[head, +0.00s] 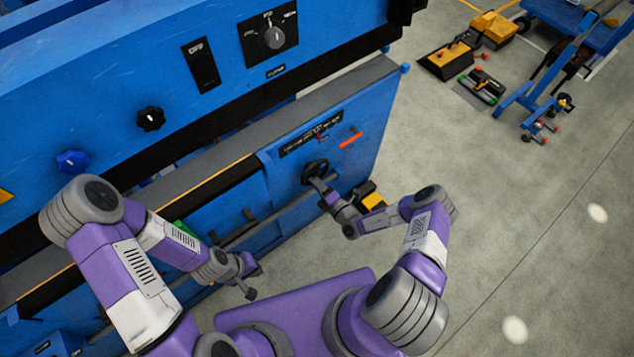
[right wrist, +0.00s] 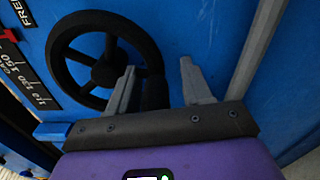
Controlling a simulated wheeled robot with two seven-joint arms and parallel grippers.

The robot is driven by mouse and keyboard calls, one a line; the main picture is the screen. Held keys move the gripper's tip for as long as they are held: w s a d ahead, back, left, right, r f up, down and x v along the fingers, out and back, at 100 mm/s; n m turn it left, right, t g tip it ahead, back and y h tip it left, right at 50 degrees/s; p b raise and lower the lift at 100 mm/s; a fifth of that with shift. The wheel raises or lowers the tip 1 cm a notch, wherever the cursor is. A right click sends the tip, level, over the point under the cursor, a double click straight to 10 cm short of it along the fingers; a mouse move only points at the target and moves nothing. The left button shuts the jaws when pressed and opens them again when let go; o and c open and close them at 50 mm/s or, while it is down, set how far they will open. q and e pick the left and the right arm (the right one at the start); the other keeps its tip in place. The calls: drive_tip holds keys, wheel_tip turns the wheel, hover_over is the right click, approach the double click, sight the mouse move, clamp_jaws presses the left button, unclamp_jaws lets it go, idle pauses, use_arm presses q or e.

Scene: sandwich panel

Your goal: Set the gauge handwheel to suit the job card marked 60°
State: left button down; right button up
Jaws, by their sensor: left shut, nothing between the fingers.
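The black gauge handwheel (head: 315,169) is on the blue front panel of the machine; it fills the upper left of the right wrist view (right wrist: 88,52). A dark scale plate (head: 308,136) sits above it, and its printed numbers (right wrist: 22,75) show partly in the right wrist view. A red pointer (right wrist: 9,35) is at the plate. My right gripper (right wrist: 158,66) is open at the wheel's rim, with a black grip (right wrist: 155,92) between its spread fingers. My left gripper (head: 250,290) is shut and empty, away from the wheel. I cannot make out a card marked 60°.
A red-orange lever (head: 351,138) is right of the scale plate. Higher up are a rotary selector (head: 273,37), a black knob (head: 150,118) and a blue knob (head: 72,161). The floor (head: 520,230) on the right is clear; carts stand at the far right.

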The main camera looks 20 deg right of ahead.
drive_tip(key=shift+d, duration=0.1)
drive_tip(key=shift+s+d+r, duration=0.1)
drive_tip(key=shift+s, duration=0.05)
drive_tip(key=p+v, duration=0.2)
drive_tip(key=v, duration=0.5)
